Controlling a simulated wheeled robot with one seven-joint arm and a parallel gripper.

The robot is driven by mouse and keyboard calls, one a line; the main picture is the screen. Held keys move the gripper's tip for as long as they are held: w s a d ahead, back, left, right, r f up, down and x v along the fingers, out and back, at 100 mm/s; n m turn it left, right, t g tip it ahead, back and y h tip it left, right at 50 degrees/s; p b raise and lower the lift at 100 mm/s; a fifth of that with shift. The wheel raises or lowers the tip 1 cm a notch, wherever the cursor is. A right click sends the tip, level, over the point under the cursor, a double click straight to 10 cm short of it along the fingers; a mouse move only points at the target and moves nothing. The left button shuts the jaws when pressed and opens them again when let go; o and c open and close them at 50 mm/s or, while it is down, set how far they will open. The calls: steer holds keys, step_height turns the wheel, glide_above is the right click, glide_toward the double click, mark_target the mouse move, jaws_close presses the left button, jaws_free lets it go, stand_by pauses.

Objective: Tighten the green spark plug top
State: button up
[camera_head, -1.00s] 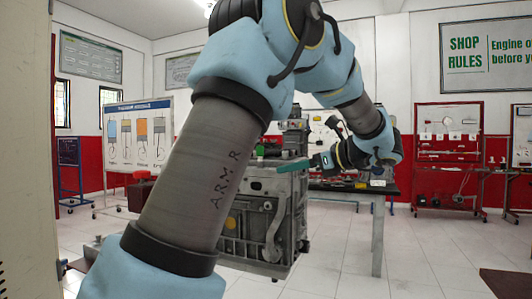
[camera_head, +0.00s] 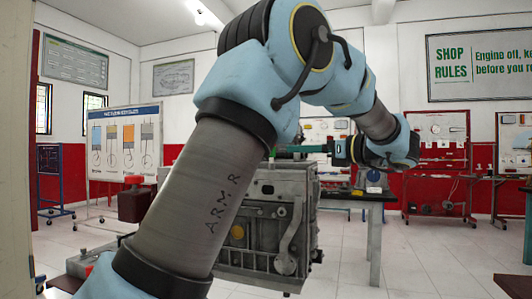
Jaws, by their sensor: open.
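The grey engine block (camera_head: 262,232) stands behind my arm, which hides its left part and much of its top. A narrow green strip (camera_head: 302,149) shows just above the engine's upper right. I cannot tell whether it is the spark plug top or part of my gripper. My gripper (camera_head: 332,151) is at the end of the dark wrist, pointing left toward the engine's top right. It is open, with nothing seen held in it. The fingertips are small and unclear, and I cannot tell whether they touch anything. No separate spark plug top can be made out.
A dark-topped workbench (camera_head: 360,196) stands behind and right of the engine. A diagram board (camera_head: 124,143) on wheels stands at the left, with a dark red box (camera_head: 136,203) near it. Red panel stands (camera_head: 436,165) line the right wall.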

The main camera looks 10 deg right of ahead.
steer(key=x, duration=1)
steer(key=shift+c, duration=0.2)
jaws_close()
